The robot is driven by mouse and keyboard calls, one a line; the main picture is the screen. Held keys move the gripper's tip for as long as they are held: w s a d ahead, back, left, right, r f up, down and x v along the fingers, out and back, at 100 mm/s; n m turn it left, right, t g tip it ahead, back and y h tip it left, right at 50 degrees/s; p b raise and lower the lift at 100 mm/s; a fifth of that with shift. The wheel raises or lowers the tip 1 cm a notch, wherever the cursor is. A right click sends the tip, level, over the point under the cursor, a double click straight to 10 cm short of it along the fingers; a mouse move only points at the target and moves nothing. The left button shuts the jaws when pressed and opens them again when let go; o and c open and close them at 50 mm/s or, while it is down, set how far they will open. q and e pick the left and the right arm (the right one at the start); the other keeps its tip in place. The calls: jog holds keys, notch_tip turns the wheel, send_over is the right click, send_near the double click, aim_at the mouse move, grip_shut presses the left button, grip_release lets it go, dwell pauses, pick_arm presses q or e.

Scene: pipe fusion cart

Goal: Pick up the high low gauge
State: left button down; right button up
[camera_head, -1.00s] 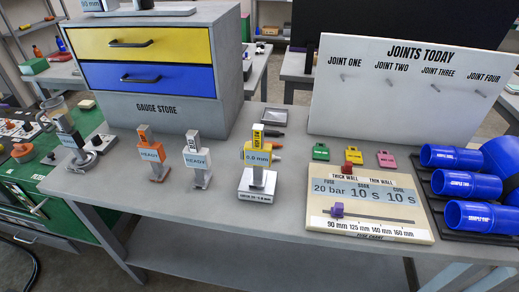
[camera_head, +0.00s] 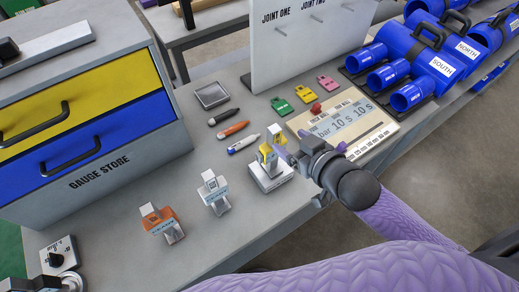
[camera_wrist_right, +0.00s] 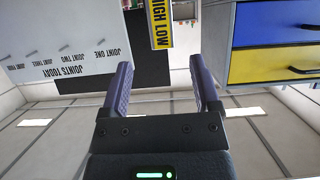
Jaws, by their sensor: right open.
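The high low gauge (camera_head: 265,154) is a yellow upright piece standing on a grey block base on the grey bench. In the right wrist view the gripper (camera_wrist_right: 160,66) is open and empty. The gauge lies beyond the fingertips, roughly in line with the gap. I cannot tell whether a finger touches it. My left gripper is not in view.
A white gauge (camera_head: 214,192) and an orange gauge (camera_head: 163,224) stand to the left. The timer board (camera_head: 375,135) is at the right. The gauge store (camera_head: 100,180) fills the left.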

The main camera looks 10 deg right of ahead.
aim_at(270, 128)
jog(key=b+x, duration=0.1)
jog(key=x, duration=0.7)
jog(key=shift+w+a+f, duration=0.15)
jog(key=shift+a, duration=0.05)
grip_shut()
dwell(0.9)
